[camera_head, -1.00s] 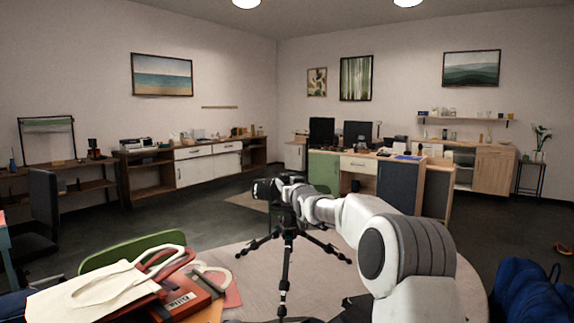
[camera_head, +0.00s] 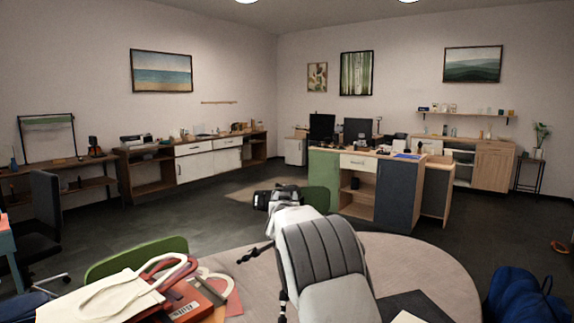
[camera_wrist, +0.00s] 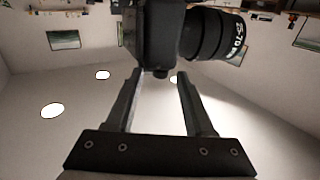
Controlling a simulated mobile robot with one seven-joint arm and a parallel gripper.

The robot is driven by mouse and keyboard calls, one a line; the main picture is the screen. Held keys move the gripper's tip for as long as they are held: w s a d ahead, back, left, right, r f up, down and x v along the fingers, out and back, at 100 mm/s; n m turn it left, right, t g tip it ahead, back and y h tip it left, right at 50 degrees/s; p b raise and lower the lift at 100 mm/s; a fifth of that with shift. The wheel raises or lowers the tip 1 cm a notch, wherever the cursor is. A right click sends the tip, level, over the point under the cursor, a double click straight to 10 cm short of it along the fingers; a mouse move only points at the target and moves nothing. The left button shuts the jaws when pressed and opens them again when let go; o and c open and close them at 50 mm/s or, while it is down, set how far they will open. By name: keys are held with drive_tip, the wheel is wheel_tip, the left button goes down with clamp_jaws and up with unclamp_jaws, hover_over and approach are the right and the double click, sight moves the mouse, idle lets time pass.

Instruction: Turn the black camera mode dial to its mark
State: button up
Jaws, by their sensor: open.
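The black camera (camera_head: 270,199) sits on the tripod (camera_head: 281,270) at the round table, partly hidden behind my arm in the head view. The wrist view is upside down and shows the camera body (camera_wrist: 160,35) and its ribbed lens (camera_wrist: 212,36) at the top. A small dark knob (camera_wrist: 160,73) sticks out from the camera's top side; I cannot tell for sure that it is the mode dial, and I see no mark. My gripper (camera_wrist: 160,76) is open and empty, its two fingertips on either side of the knob, apparently short of it.
The round table (camera_head: 430,262) has bare surface to the right. A red box (camera_head: 187,298) and a cream tote bag (camera_head: 100,299) lie at the left front, by a green chair (camera_head: 135,256). A blue backpack (camera_head: 525,292) is at the right front.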

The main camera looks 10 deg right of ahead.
drive_tip(key=shift+w+a+r+m+g+h+p, duration=0.2)
drive_tip(key=shift+m+h+p, duration=0.45)
drive_tip(key=shift+p, duration=1.05)
drive_tip(key=shift+s+a+f+m+g+h+p, duration=0.15)
drive_tip(key=shift+m+g+h+p, duration=0.2)
drive_tip(key=shift+h+p, duration=1)
drive_tip(key=shift+w+a+r+m+g+h+p, duration=0.1)
drive_tip(key=shift+r+m+g+h+p, duration=0.25)
drive_tip(key=shift+p, duration=1.7)
